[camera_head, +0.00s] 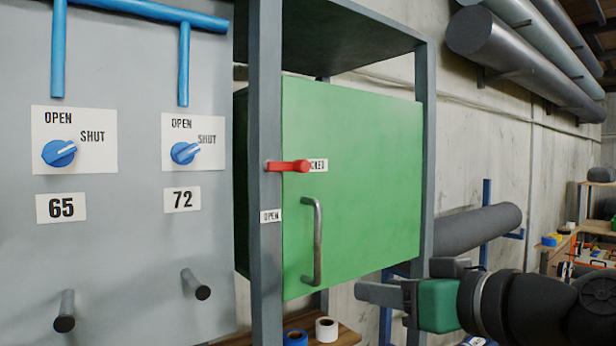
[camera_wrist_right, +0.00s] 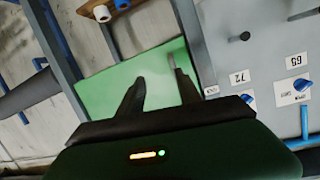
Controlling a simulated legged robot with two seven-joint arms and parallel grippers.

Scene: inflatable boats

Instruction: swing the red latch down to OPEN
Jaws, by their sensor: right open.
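The red latch (camera_head: 288,166) lies horizontal across the grey post and the edge of the green door (camera_head: 370,190). Its free end points right and partly covers the LOCKED label (camera_head: 318,165). An OPEN label (camera_head: 270,216) sits lower on the post. My right gripper (camera_head: 395,279) is open and empty at the lower right of the door, below and right of the latch, well apart from it. In the right wrist view, the open fingers (camera_wrist_right: 160,76) show against the green door (camera_wrist_right: 100,98); the latch cannot be made out there. My left gripper is out of view.
A grey metal handle (camera_head: 317,242) stands out from the door below the latch. Left is a grey panel with blue knobs (camera_head: 59,153) and pegs (camera_head: 196,285). Tape rolls (camera_head: 327,329) sit on a shelf below. A grey cylinder (camera_head: 470,228) is behind my right arm.

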